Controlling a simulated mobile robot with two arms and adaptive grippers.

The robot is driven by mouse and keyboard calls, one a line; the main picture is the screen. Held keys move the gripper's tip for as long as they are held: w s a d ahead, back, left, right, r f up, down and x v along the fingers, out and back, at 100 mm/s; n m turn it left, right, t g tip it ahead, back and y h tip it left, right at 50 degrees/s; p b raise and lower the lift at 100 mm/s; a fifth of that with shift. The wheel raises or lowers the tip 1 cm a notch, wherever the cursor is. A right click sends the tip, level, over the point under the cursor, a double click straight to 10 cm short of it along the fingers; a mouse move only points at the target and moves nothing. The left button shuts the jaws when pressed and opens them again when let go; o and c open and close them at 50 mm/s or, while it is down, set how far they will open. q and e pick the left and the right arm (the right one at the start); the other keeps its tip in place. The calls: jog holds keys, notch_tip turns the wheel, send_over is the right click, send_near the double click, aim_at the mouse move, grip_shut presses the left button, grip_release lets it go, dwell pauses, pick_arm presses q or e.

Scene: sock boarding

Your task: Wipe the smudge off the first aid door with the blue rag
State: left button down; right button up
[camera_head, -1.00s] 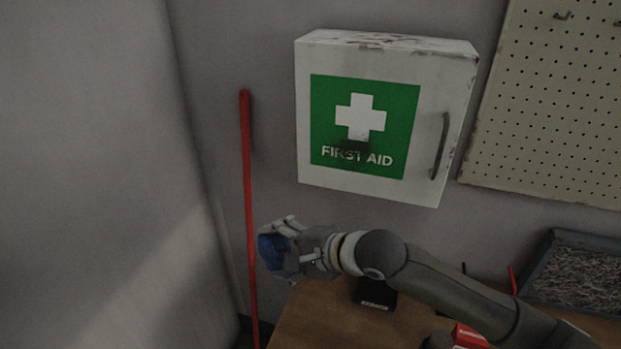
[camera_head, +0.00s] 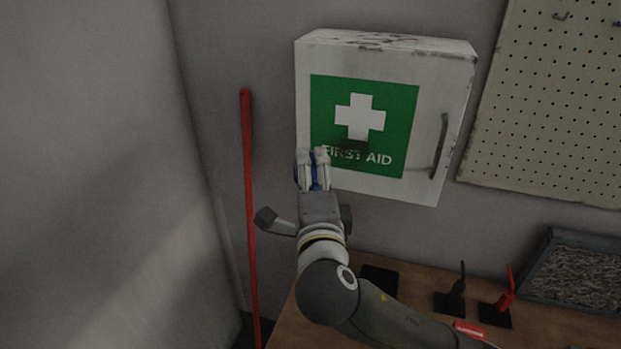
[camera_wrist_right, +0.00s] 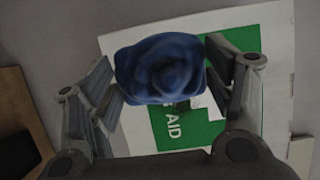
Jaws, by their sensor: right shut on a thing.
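The white first aid cabinet (camera_head: 440,92) hangs on the wall, its door carrying a green panel with a white cross and a handle at the right. A dark smudge (camera_head: 352,147) lies below the cross, over the lettering. My right gripper (camera_head: 313,165) is in front of the door's lower left part, pointing up at it. In the right wrist view it is shut on the bunched blue rag (camera_wrist_right: 160,68), which hides part of the green panel. In the head view only slivers of the rag show between the fingers. I cannot tell whether the rag touches the door. My left gripper is not in view.
A red pole (camera_head: 248,200) leans on the wall left of the cabinet. A pegboard (camera_head: 560,110) hangs at the right. Below is a wooden table (camera_head: 420,320) with a dark tray (camera_head: 545,265), a black stand (camera_head: 452,298) and a red-topped stand (camera_head: 499,305).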

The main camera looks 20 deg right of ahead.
jog(key=shift+w+d+r+p, duration=0.15)
jog(key=shift+w+d+p, duration=0.2)
jog(key=shift+w, duration=0.25)
jog(key=w, duration=0.1)
jog(key=w+d+p, duration=0.1)
jog(key=w+d, duration=0.1)
jog(key=shift+w+d, duration=0.25)
jog(key=shift+w, duration=0.1)
jog(key=shift+w+d+b, duration=0.3)
jog(key=shift+w+d, duration=0.2)
jog(key=shift+w, duration=0.25)
jog(key=shift+d+f, duration=0.1)
jog(key=shift+f, duration=0.1)
